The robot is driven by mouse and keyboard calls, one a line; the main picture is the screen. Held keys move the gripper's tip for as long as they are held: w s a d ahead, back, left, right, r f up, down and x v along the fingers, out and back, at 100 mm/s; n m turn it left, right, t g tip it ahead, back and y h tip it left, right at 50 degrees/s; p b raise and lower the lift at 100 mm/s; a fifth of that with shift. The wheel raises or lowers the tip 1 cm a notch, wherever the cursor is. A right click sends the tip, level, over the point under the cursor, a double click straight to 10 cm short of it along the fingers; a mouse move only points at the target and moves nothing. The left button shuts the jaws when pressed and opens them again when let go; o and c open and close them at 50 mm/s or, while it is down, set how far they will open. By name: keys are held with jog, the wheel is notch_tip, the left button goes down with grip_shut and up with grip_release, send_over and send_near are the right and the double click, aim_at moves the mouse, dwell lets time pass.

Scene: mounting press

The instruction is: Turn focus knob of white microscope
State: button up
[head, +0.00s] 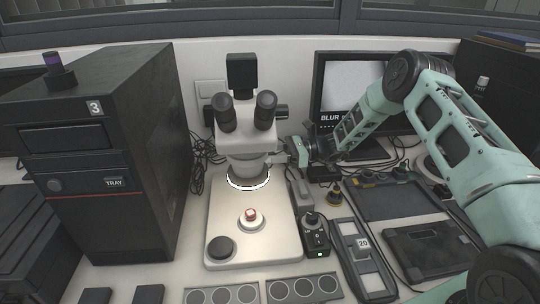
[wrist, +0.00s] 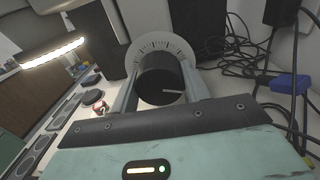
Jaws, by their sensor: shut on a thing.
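The white microscope (head: 243,140) stands on its pale base (head: 225,215) in the middle of the bench. Its focus knob (wrist: 160,82) is a black cylinder with a white line, in front of a pale dial with tick marks (wrist: 150,48). My gripper (wrist: 160,92) is shut on the knob, one finger on each side. In the head view my gripper (head: 300,148) reaches the microscope's right side from the right, and the knob is mostly hidden there. A small sample with a red top (head: 250,214) sits on the base. The ring light (head: 249,181) is lit.
A tall black cabinet (head: 120,140) marked 3 stands at the left. A monitor (head: 345,85) showing "BLUR" is partly behind my arm. A small black control box (head: 316,237), cables (wrist: 240,75) and trays (head: 400,195) lie on the right. Round-welled holders (head: 222,295) line the front.

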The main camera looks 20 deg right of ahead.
jog(key=n+b, duration=0.3)
jog(key=shift+d+f, duration=0.1)
jog(key=shift+f, duration=0.1)
jog(key=n+b, duration=0.4)
jog(key=shift+n, duration=0.3)
jog(key=n+b, duration=0.3)
jog(key=shift+b, duration=0.4)
jog(key=n+b, duration=0.3)
jog(key=n, duration=0.1)
jog(key=shift+b, duration=0.4)
jog(key=n+b, duration=0.3)
jog(key=b, duration=0.1)
jog(key=shift+f+n, duration=0.1)
jog(key=shift+n, duration=0.2)
jog(key=n+b, duration=0.4)
jog(key=b, duration=0.2)
jog(key=shift+f+t, duration=0.1)
jog(key=shift+t, duration=0.2)
jog(key=n+b, duration=0.4)
jog(key=b, duration=0.2)
jog(key=shift+s+r+n+b, duration=0.1)
jog(key=shift+r+n+b, duration=0.1)
jog(key=shift+n+b, duration=0.9)
jog(key=shift+r, duration=0.1)
